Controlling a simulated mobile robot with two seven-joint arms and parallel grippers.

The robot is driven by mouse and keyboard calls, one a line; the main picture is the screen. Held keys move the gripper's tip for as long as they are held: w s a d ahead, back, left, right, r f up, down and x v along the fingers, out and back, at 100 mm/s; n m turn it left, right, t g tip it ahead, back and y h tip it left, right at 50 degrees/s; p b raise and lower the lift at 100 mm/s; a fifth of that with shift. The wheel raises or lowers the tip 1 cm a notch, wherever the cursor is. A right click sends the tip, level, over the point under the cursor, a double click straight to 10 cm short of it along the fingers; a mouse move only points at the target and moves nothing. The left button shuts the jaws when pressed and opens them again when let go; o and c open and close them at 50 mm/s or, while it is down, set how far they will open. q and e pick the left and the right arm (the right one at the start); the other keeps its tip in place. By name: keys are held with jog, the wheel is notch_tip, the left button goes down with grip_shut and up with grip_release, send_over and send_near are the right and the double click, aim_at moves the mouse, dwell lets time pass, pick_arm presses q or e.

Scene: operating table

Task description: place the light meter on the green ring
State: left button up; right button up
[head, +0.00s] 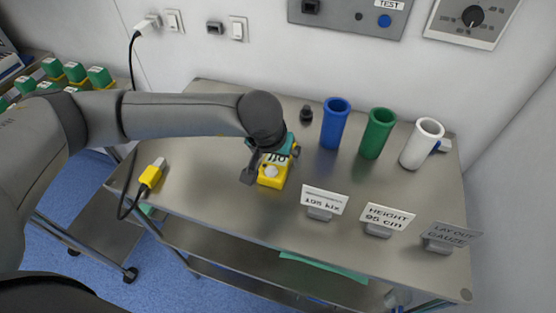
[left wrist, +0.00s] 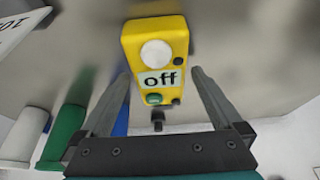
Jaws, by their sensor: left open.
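The light meter is a yellow box (head: 272,181) with a white round dome and a display, on the steel table. In the left wrist view the light meter (left wrist: 133,42) shows the word "off" and a green button. My left gripper (head: 272,164) is open above it, partly covering it in the head view. In the left wrist view the fingertips (left wrist: 160,76) appear on either side of its button end, with gaps. I cannot tell whether they touch it. I see no green ring; the arm or gripper may hide it. My right gripper is not in view.
Blue (head: 335,124), green (head: 378,134) and white (head: 420,146) tubes stand at the back right. Several signs, including a height card (head: 387,216), line the front right edge. A yellow plug (head: 151,175) with a black cable is at the left edge. A small black knob (head: 306,114) stands behind.

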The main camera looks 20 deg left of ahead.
aim_at(277, 158)
pick_arm(q)
jog(key=shift+r, duration=0.1)
grip_shut()
notch_tip(277, 158, up, 18)
jog(key=s+a+p, duration=0.2)
jog(key=shift+s+a, duration=0.25)
jog(key=shift+s, duration=0.1)
dwell(1.0)
